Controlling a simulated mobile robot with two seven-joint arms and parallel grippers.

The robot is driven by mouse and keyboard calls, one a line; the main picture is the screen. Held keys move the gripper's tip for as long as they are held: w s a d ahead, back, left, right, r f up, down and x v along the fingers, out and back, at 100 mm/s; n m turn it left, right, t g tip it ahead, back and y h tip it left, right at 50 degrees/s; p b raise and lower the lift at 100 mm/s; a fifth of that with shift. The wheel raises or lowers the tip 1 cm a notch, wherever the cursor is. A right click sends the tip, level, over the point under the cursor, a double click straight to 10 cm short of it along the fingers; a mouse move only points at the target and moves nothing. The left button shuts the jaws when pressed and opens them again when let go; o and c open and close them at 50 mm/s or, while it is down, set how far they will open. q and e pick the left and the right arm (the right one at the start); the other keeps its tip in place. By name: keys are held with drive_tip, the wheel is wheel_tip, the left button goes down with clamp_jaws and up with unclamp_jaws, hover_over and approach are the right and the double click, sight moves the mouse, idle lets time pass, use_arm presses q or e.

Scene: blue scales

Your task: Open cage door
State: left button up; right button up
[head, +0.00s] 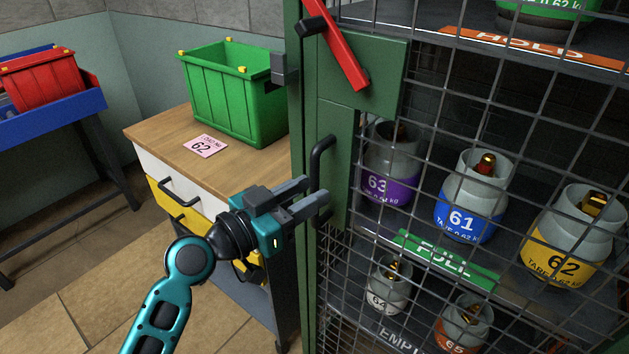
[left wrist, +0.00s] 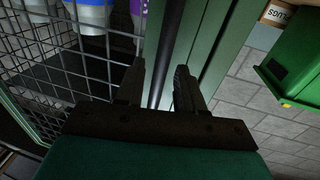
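The cage door (head: 480,120) is dark wire mesh in a green frame and looks closed. A black upright handle (head: 317,158) sits on its green left edge. A red lever (head: 340,50) slants down to the right above the handle. My left gripper (head: 318,197) is at the lower part of the handle with its fingers apart. In the left wrist view the dark handle bar (left wrist: 167,50) runs between the two open fingertips (left wrist: 160,72). Whether either finger touches the bar I cannot tell. My right gripper is not in view.
Several numbered gas cylinders (head: 470,200) stand on shelves behind the mesh. A wooden-topped drawer cabinet (head: 160,133) with a green bin (head: 235,95) and a pink card (head: 205,146) stands just left of the cage. A red bin (head: 40,80) rests on a blue stand farther left. Floor shows at lower left.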

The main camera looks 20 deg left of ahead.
use_arm(q)
drive_tip(key=shift+x, duration=1.15)
clamp_jaws()
